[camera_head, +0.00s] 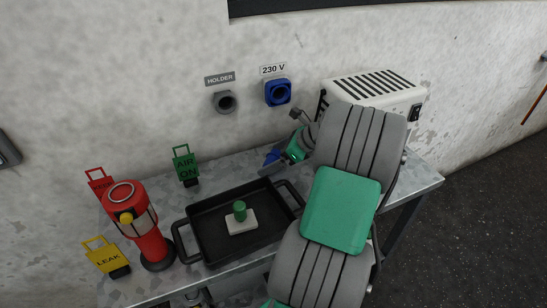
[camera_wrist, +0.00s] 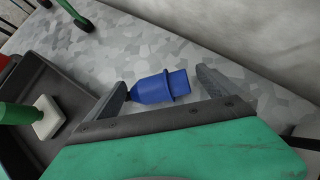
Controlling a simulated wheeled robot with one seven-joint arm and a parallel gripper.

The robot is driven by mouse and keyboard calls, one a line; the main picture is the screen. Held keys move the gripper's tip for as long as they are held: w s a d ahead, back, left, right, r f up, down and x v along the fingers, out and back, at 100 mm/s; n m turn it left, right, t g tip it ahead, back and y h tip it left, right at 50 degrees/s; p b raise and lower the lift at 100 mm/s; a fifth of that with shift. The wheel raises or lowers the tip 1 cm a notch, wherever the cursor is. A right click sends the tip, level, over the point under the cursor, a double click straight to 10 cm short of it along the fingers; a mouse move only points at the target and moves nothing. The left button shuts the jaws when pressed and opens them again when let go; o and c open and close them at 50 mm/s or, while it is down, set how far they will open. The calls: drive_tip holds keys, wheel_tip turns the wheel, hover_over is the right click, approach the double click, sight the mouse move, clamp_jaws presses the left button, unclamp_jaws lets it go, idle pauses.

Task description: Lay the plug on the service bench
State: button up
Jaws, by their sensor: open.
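The blue plug (camera_wrist: 160,87) lies on the grey service bench (camera_wrist: 140,45), between the two fingers of my gripper (camera_wrist: 160,88) in the wrist view. The fingers are apart, with a visible gap at the plug's right end; at its left end I cannot tell whether a finger touches it. In the head view the plug (camera_head: 272,157) shows as a small blue shape beside my gripper (camera_head: 282,158), partly hidden by it. The bench (camera_head: 225,168) stands against the wall. A blue 230 V socket (camera_head: 278,92) and a grey holder (camera_head: 225,102) are on the wall, both without a plug.
A black tray (camera_head: 207,255) holding a white block with a green knob (camera_head: 240,211) stands left of my gripper. A red lantern (camera_head: 147,235), green AIR ON tag (camera_head: 185,165) and yellow LEAK tag (camera_head: 105,257) stand further left. A white vented box (camera_head: 375,90) is at the back right.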

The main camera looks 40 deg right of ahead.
drive_tip(key=p+v, duration=0.3)
drive_tip(key=v, duration=0.9)
